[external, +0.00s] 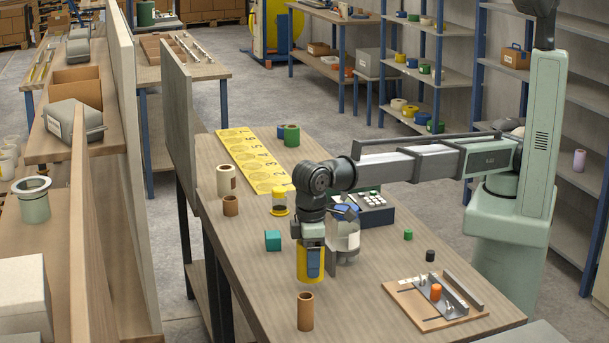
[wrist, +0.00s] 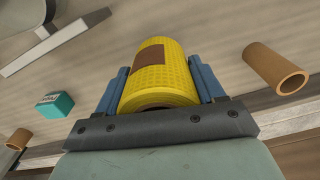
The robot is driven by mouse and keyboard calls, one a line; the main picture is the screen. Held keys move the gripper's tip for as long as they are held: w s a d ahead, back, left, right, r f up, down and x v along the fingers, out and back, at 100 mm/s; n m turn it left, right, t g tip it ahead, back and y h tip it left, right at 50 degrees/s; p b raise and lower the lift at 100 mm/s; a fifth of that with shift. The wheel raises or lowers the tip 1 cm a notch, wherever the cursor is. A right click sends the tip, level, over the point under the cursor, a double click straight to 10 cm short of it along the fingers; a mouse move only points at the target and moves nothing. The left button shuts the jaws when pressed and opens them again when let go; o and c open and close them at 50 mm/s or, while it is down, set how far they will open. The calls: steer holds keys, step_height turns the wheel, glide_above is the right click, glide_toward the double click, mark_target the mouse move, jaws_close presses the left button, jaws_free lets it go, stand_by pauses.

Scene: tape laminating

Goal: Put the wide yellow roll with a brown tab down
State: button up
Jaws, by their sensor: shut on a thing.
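The wide yellow roll (external: 302,263) is in my gripper (external: 311,268), near the front left part of the workbench. In the wrist view the yellow roll (wrist: 160,80) lies between the two blue fingers of my gripper (wrist: 159,85), with the brown tab (wrist: 149,57) on its side facing up in the picture. The fingers press on it from both sides. I cannot tell for certain whether its lower end touches the bench. A yellow mat (external: 252,160) with a row of marked circles lies toward the back of the bench.
A brown tube (external: 305,311) stands in front of my gripper, also in the wrist view (wrist: 275,68). A teal block (external: 273,240) is to the left.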

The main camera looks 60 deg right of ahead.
steer(key=shift+f, duration=1.8)
steer(key=o, duration=1.1)
steer(key=shift+f, duration=0.1)
step_height(320, 180, up, 12)
steer(key=shift+r, duration=0.15)
